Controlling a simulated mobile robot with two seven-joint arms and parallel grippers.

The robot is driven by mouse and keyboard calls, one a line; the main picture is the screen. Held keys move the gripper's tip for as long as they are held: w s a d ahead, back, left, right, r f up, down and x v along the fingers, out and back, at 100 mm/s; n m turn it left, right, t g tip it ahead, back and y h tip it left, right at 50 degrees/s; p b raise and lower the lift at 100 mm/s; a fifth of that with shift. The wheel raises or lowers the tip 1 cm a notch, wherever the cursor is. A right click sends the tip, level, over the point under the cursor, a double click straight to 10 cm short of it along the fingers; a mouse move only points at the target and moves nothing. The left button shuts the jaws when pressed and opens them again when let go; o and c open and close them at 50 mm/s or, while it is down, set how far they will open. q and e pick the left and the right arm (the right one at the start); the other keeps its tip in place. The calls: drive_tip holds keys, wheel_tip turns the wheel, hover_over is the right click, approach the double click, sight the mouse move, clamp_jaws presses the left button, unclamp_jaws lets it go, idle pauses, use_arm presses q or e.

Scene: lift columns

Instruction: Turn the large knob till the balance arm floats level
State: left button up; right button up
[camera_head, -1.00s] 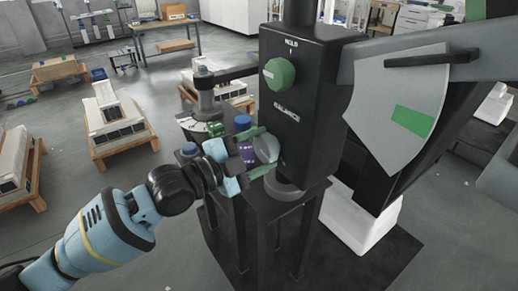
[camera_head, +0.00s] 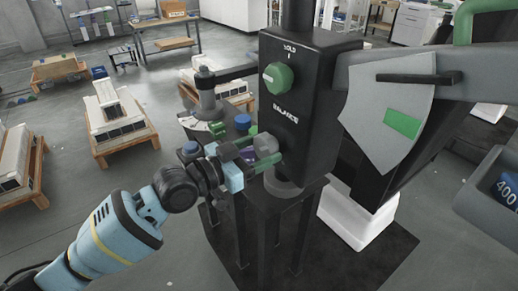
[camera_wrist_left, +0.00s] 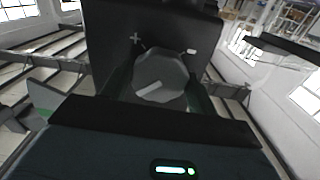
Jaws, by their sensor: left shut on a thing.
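The large grey knob (camera_head: 266,145) is on the black column housing below the word BALANCE. My left gripper (camera_head: 253,152) has its green fingers around the knob and is shut on it. In the left wrist view the knob (camera_wrist_left: 160,77) is eight-sided, with a pale slanted mark, between the fingers. The grey balance arm (camera_head: 480,76) extends right from the housing and looks near level in the picture. A dark bar (camera_head: 415,78) crosses the top of a grey plate with a green patch (camera_head: 403,123). My right gripper is not in view.
A green knob (camera_head: 278,77) marked HOLD sits above the grey knob. A blue weight marked 400 (camera_head: 506,190) shows in a grey holder at the right edge. A small stand with blue-topped items (camera_head: 243,121) is close behind my left gripper. Pallets with white units stand left.

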use_arm(q)
drive_tip(key=n, duration=0.4)
drive_tip(key=shift+n+p, duration=0.65)
drive_tip(key=shift+n, duration=1.65)
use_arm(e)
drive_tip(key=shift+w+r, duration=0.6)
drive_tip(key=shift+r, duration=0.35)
use_arm(q)
drive_tip(key=shift+n, duration=0.3)
drive_tip(key=o, duration=1)
drive_tip(key=shift+s, duration=0.1)
drive_tip(key=shift+b+v, duration=0.4)
drive_tip(key=shift+v, duration=3.45)
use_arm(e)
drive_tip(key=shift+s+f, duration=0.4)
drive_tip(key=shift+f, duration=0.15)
